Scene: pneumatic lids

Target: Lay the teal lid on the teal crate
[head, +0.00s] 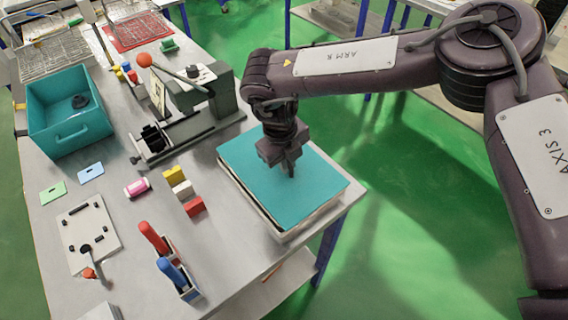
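The teal lid (245,172) is a flat teal panel lying on top of a pale, low stack or box at the right edge of the table. My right gripper (291,170) points down over the middle of the lid, with its tip at or just above the surface; I cannot tell whether it touches. Its fingers look close together, but their opening is not clear. The teal crate (90,131) stands open at the left of the table, with a small dark round object (80,102) inside. My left gripper is not in view.
A grey machine with an orange-knobbed lever (145,60) stands between crate and lid. Coloured blocks (180,188), a pink cylinder (137,188), a white plate (88,236) and red- and blue-handled tools (172,270) lie nearer the front. Wire baskets (50,50) stand behind.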

